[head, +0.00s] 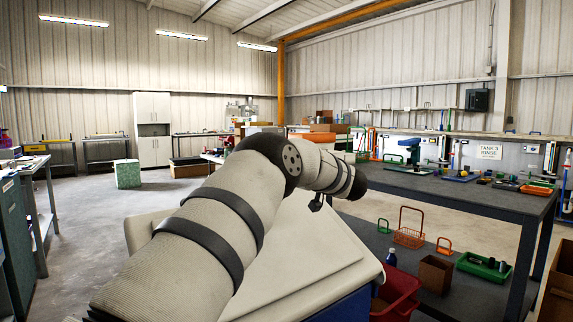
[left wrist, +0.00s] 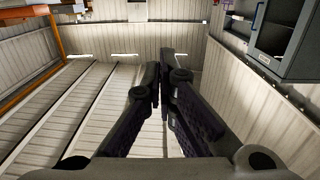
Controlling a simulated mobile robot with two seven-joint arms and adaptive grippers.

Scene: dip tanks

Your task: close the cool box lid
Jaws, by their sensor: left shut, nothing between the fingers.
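The cool box lid (head: 315,262) is a large cream panel at the bottom middle of the head view, sloping and partly covered by my left arm. Part of the blue cool box body (head: 352,306) shows under its right edge. I cannot tell how far open the lid stands, as my arm hides much of it. My left arm reaches over the lid from the lower left. My left gripper shows in the left wrist view (left wrist: 165,72), with its fingers together and empty, against wall panels and ceiling. My right gripper is in neither view.
A red crate (head: 402,292) stands right of the cool box. A dark table (head: 450,192) with trays and tools runs along the right, with baskets and a cardboard box (head: 436,272) on its lower shelf. A green block (head: 127,174) stands on open floor at left.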

